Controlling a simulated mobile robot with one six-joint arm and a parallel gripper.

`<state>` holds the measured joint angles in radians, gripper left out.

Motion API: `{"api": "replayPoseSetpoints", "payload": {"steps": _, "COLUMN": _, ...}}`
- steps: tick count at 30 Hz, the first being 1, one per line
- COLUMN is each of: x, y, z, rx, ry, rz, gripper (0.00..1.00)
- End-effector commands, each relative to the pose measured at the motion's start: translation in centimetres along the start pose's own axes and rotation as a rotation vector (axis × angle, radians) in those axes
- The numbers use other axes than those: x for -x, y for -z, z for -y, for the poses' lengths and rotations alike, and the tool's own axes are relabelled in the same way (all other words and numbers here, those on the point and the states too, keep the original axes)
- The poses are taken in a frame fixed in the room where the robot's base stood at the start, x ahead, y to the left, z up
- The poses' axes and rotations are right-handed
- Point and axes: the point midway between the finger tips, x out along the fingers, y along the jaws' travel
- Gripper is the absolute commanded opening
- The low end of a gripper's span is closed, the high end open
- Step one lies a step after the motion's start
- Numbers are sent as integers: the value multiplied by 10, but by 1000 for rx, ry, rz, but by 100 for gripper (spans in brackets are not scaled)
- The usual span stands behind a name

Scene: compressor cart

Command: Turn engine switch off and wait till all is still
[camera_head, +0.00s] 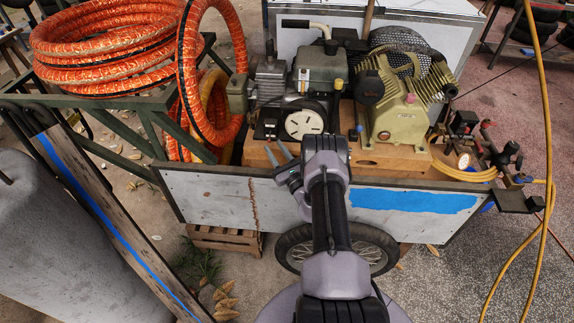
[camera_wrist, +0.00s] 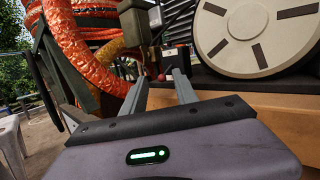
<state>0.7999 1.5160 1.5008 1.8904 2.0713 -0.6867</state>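The engine (camera_head: 318,75) stands on the wooden deck of the cart, with a pale round slotted disc (camera_head: 305,123) on its near side. The disc fills the upper right of the wrist view (camera_wrist: 255,35). Left of the disc is a small dark box (camera_head: 268,128), which looks like the engine switch; it also shows in the wrist view (camera_wrist: 175,57) with a little red on it. Its on or off position is too small to tell. My gripper (camera_head: 274,146) is open and empty, its fingers (camera_wrist: 160,75) pointing at the box from just in front, seemingly not touching.
An olive compressor pump (camera_head: 408,115) stands right of the engine. Orange hose coils (camera_head: 110,45) hang over a green frame at left. The cart's front panel (camera_head: 215,195) lies below my gripper. A yellow hose (camera_head: 545,140) hangs at right.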

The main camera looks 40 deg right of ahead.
Motion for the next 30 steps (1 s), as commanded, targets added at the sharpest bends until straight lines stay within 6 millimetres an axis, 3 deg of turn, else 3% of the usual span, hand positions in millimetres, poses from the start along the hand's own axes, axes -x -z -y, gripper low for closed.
{"api": "replayPoseSetpoints", "payload": {"steps": 12, "x": 114, "y": -4, "z": 1, "rx": -3, "ry": 4, "rz": -3, "gripper": 35}}
{"api": "replayPoseSetpoints", "payload": {"steps": 15, "x": 133, "y": -3, "z": 1, "rx": -1, "ry": 2, "rz": -1, "gripper": 35}}
{"api": "replayPoseSetpoints", "payload": {"steps": 20, "x": 147, "y": -2, "z": 0, "rx": 0, "ry": 0, "rz": 0, "gripper": 35}}
{"api": "replayPoseSetpoints", "payload": {"steps": 30, "x": 148, "y": -1, "z": 0, "rx": 0, "ry": -1, "rz": 1, "gripper": 35}}
